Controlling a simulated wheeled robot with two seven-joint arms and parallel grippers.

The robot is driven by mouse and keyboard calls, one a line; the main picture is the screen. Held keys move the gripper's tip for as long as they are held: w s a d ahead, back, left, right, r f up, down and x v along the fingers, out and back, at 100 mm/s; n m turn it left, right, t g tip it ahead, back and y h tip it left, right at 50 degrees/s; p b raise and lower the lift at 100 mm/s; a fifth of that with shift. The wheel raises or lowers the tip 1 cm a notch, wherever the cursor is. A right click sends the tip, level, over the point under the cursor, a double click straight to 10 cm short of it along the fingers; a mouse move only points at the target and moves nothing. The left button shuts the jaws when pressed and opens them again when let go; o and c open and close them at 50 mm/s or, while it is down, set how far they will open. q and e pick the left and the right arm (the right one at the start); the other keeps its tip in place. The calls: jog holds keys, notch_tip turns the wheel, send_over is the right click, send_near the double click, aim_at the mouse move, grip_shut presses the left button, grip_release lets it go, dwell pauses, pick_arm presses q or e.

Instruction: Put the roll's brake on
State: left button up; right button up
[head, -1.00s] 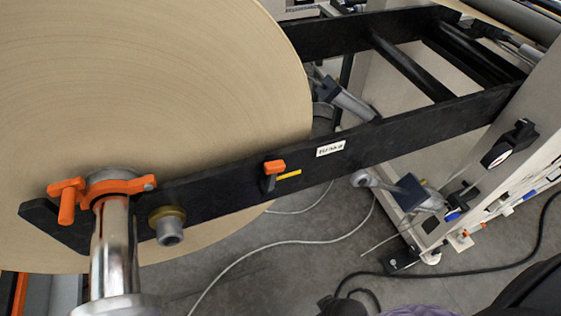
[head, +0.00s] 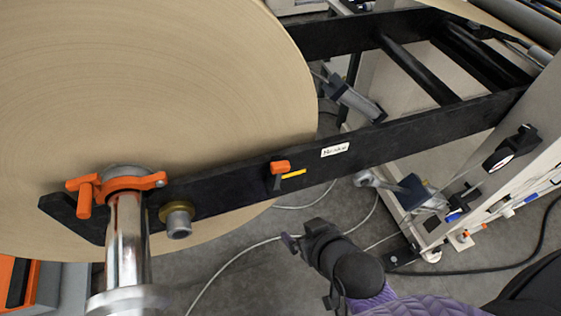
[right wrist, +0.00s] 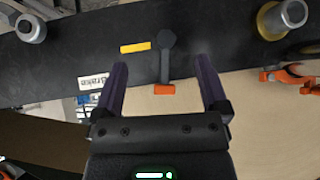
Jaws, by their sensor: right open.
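The brake lever (head: 278,176) is a small dark handle with an orange end, on the side of the black roll arm (head: 230,185). A yellow mark (head: 294,173) lies beside it. The big kraft paper roll (head: 150,90) is behind the arm. My right gripper (head: 298,238) is below and a little right of the lever, apart from it. In the right wrist view the open fingers (right wrist: 164,80) stand to either side of the lever's orange end (right wrist: 164,89), with nothing between them held. The yellow mark also shows there (right wrist: 135,47). My left gripper is not in view.
A metal shaft (head: 128,240) with an orange clamp (head: 115,185) sticks out at the left, near a brass-collared knob (head: 177,219). A grey cylinder (head: 400,187) and the machine frame (head: 510,150) are at the right. Cables cross the floor. The space before the lever is clear.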

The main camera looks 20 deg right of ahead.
aim_at(282, 169)
jog(key=w+r+m+t, duration=0.1)
jog(key=w+t, duration=0.2)
jog(key=w, duration=0.1)
jog(key=w+r+m+t, duration=0.1)
jog(key=w+t, duration=0.2)
jog(key=w, duration=0.2)
jog(key=w+r+t+h+b, duration=0.1)
jog(key=w+t, duration=0.1)
jog(key=w, duration=0.3)
jog(key=shift+a+r+m+t, duration=0.2)
jog(key=shift+a+m+t, duration=0.2)
jog(key=shift+s, duration=0.1)
grip_shut()
